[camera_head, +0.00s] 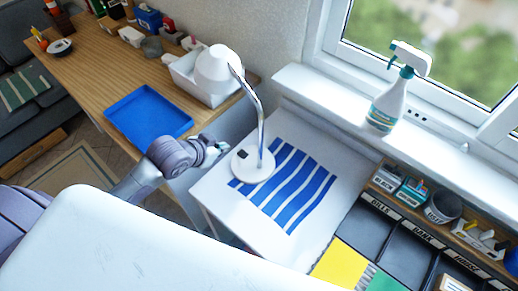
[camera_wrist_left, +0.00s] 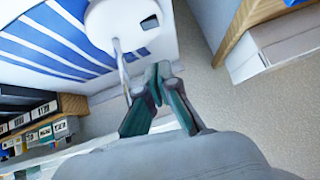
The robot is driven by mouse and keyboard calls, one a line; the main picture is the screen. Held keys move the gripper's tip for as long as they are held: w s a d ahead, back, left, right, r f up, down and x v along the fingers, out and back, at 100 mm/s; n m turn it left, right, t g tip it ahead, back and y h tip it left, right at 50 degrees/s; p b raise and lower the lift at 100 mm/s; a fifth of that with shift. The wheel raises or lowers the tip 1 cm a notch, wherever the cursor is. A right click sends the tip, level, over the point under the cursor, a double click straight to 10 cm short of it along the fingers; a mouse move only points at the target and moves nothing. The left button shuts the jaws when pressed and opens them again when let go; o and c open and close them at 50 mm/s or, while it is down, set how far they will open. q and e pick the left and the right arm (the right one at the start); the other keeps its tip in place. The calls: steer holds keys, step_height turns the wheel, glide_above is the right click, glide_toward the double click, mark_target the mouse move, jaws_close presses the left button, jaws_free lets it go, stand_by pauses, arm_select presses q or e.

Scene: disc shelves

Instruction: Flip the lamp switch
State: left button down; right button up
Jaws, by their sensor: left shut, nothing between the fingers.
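A white desk lamp (camera_head: 215,72) stands upright on the white side table, with a round base, a shiny curved stem and its head leaning left. A small black switch (camera_head: 243,154) sits on the left part of its base; it also shows in the left wrist view (camera_wrist_left: 149,22). I cannot tell which way the switch is set. My left gripper (camera_head: 219,150) is shut and empty, just left of the lamp base and apart from the switch. Its closed fingers show in the left wrist view (camera_wrist_left: 158,74). My right gripper is not in view.
A blue-and-white striped cloth (camera_head: 290,187) lies beside the lamp. A wooden desk (camera_head: 100,75) with a blue tray (camera_head: 135,112) and a white bin (camera_head: 182,75) is at left. A spray bottle (camera_head: 387,105) stands on the sill. Black labelled compartments (camera_head: 405,255) are at lower right.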

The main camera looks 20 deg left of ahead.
arm_select(q)
steer(key=shift+r, duration=0.1)
steer(key=shift+w+a, duration=0.1)
glide_above(243, 150)
steer(key=s, duration=0.3)
steer(key=f, duration=0.7)
steer(key=shift+w+a+f, duration=0.1)
steer(key=shift+w+f, duration=0.1)
steer(key=shift+f, duration=0.05)
steer(key=shift+a+f+p, duration=0.2)
steer(key=shift+f+p, duration=0.1)
steer(key=shift+f, duration=0.85)
steer(key=shift+s+f, duration=0.1)
steer(key=shift+f, duration=0.55)
